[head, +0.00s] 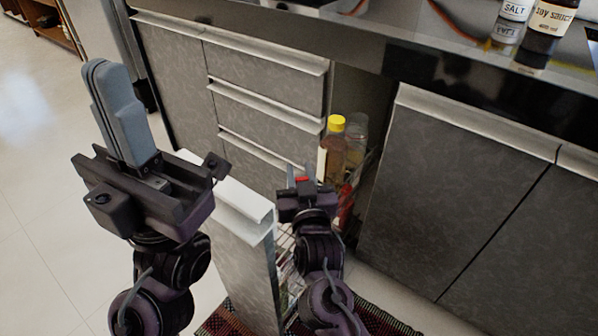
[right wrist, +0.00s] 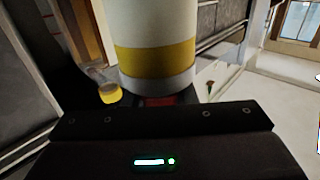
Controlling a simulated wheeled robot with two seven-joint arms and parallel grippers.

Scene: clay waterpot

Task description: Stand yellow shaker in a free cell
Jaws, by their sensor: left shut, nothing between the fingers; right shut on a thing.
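The yellow shaker, a white cylinder with a yellow band (right wrist: 157,62), fills the upper middle of the right wrist view. My right gripper (head: 301,172) is shut on it; the fingertips are hard to make out in the wrist view. In the head view this gripper is over the open pull-out rack (head: 288,245), just behind its front panel, and I cannot make out the shaker there. The rack's cells are mostly hidden by my right arm. My left gripper (head: 104,68) is shut and empty, pointing up, left of the rack.
A bottle with a yellow cap (head: 335,148) and a clear jar (head: 356,135) stand at the rack's back. The rack's pale front panel (head: 232,200) is close to my right arm. A salt jar (head: 516,9) and soy sauce bottle (head: 551,20) stand on the counter.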

